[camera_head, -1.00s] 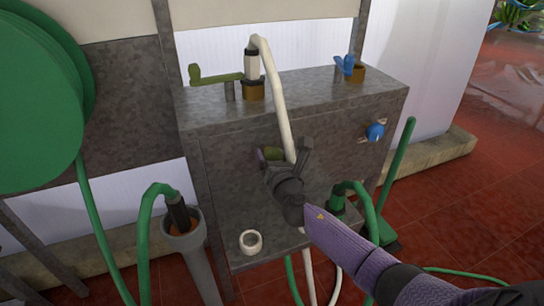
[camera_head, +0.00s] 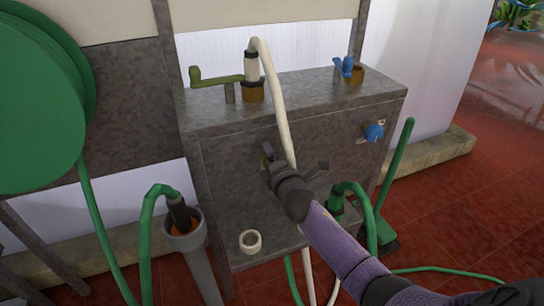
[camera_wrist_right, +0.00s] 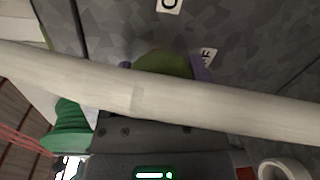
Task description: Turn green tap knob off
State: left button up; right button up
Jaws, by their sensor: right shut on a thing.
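The green knob (camera_wrist_right: 165,64) is on the grey panel front and shows in the right wrist view, partly hidden behind the white hose (camera_wrist_right: 135,93). My right gripper (camera_head: 268,158) is at the panel front in the head view and is shut on the green knob, with a purple fingertip showing. In the head view the gripper hides the knob. White labels with dark letters (camera_wrist_right: 207,56) sit on the panel by the knob; they are only partly readable. My left gripper is not in view.
A blue knob (camera_head: 374,132) is farther right on the panel. A green lever tap (camera_head: 215,77) and a blue tap (camera_head: 345,66) stand on top. A white ring (camera_head: 250,242) lies on the lower shelf.

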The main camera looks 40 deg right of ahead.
jog(key=m, duration=0.3)
jog(key=shift+f+m+y+p, duration=0.1)
jog(key=shift+m+y+p, duration=0.2)
jog(key=shift+p, duration=0.05)
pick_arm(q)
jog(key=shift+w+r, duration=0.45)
pick_arm(e)
jog(key=shift+m, duration=0.8)
jog(key=shift+f, duration=0.1)
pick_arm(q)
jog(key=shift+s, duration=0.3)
pick_arm(e)
jog(key=o, duration=1)
jog(key=shift+o, duration=0.5)
jog(key=shift+s+a+r+p, duration=0.15)
jog(key=shift+s+r+p, duration=0.05)
jog(key=shift+s+p, duration=0.2)
pick_arm(q)
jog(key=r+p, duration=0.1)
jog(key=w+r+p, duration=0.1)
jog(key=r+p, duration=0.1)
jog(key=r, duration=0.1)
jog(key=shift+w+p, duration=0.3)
jog(key=shift+p, duration=0.1)
pick_arm(e)
jog(key=v, duration=0.9)
